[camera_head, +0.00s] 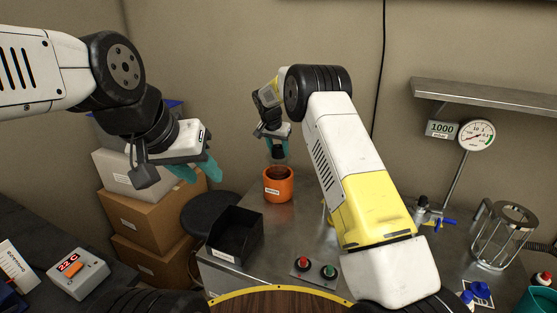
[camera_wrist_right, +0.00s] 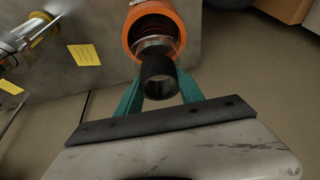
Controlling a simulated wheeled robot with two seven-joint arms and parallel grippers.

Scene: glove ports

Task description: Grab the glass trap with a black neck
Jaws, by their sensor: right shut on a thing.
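The glass trap has a black neck (camera_wrist_right: 158,78) and a clear glass body (camera_wrist_right: 155,46). In the right wrist view the teal fingers of my right gripper (camera_wrist_right: 158,88) are shut on the neck from both sides. The glass lies over the mouth of an orange pot (camera_wrist_right: 133,40); I cannot tell how much of it is inside. In the head view my right gripper (camera_head: 277,143) is directly above the orange pot (camera_head: 278,186), with the trap's black neck (camera_head: 277,153) below it. My left gripper (camera_head: 198,174) is open and empty at the left, in the air.
A black open bin (camera_head: 236,238) stands on the metal table left of the pot. Red and green buttons (camera_head: 316,268) are in front. A glass cylinder frame (camera_head: 503,237), a blue-handled valve (camera_head: 430,215) and a gauge (camera_head: 477,135) are at the right. Cardboard boxes (camera_head: 150,225) are at the left.

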